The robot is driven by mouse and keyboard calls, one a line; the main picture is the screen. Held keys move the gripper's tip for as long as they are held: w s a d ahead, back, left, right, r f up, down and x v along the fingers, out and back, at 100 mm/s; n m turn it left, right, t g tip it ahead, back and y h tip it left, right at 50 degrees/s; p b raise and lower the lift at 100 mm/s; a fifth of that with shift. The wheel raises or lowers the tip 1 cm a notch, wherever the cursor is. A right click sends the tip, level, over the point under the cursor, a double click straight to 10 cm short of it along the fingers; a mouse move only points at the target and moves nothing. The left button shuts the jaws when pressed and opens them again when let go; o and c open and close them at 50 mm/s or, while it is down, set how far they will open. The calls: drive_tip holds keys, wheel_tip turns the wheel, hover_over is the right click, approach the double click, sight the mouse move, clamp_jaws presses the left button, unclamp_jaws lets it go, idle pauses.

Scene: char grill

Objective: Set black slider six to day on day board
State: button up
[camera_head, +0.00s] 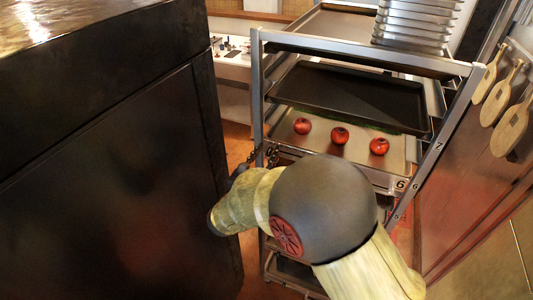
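No day board and no black slider can be made out in the head view. My arm crosses the lower middle and hides much of what is behind it. Small dark parts, which look like my gripper (257,158), show past the arm beside the left post of a metal rack (258,85). They are too small and too covered to tell whether the fingers are open or shut, or whether they touch anything.
Stacked pans (415,22) stand on top. A large dark cabinet (110,170) fills the left. Wooden paddles (511,128) hang right.

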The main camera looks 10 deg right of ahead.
drive_tip(key=v, duration=1.2)
idle(0.4)
